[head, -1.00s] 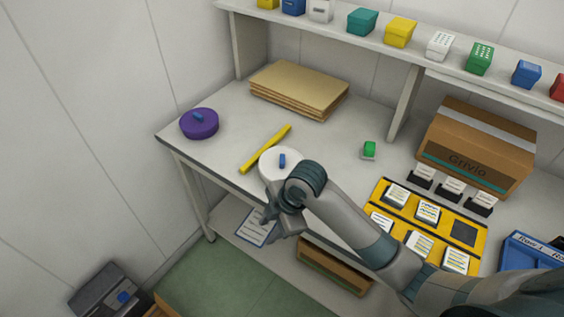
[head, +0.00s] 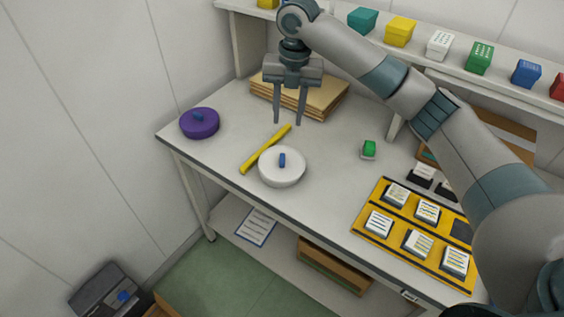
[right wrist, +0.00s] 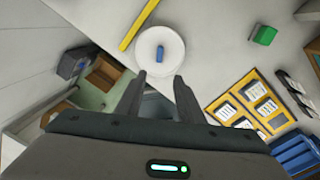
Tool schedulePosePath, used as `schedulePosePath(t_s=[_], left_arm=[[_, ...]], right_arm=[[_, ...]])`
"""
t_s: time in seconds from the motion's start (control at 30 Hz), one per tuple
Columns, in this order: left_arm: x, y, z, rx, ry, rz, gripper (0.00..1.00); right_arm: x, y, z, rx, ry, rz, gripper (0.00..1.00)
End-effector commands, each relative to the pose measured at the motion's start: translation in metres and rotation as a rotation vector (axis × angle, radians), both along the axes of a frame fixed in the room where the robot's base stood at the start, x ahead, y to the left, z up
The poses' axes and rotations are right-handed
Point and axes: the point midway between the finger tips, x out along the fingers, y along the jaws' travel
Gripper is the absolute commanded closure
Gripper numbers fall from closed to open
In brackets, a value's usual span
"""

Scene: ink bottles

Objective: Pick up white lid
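The white lid (head: 283,173), a round disc with a small blue knob (head: 282,160), lies on the white table near its front edge. It also shows in the right wrist view (right wrist: 172,40), beyond my fingertips. My right gripper (head: 289,121) is open and empty, pointing down above the table behind the lid, in front of the cardboard stack. In the right wrist view its two fingers (right wrist: 160,82) stand apart with nothing between them. My left gripper is not in view.
A yellow bar (head: 266,149) lies just left of the white lid. Cardboard sheets (head: 318,93) are stacked at the back. A green-topped item (head: 369,149) and a yellow card tray (head: 398,233) are to the right. A shelf with small boxes (head: 400,32) runs along the back.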

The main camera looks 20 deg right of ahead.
Motion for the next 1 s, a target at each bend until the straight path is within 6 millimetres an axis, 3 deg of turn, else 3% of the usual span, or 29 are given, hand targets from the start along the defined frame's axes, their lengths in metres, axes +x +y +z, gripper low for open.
schedulePosePath(t_s=[0.17, 0.57, 0.77, 1.0], left_arm=[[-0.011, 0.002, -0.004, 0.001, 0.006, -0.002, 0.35], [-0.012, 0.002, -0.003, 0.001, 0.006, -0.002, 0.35], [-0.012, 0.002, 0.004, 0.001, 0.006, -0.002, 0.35], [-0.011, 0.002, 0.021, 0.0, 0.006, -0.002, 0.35]], right_arm=[[0.004, -0.008, 0.017, -0.009, 0.002, 0.04, 0.66], [0.004, -0.008, 0.016, -0.009, 0.004, 0.042, 0.66], [0.004, -0.007, 0.0, -0.009, 0.005, 0.041, 0.66], [0.005, -0.005, -0.039, -0.01, 0.007, 0.04, 0.66]])
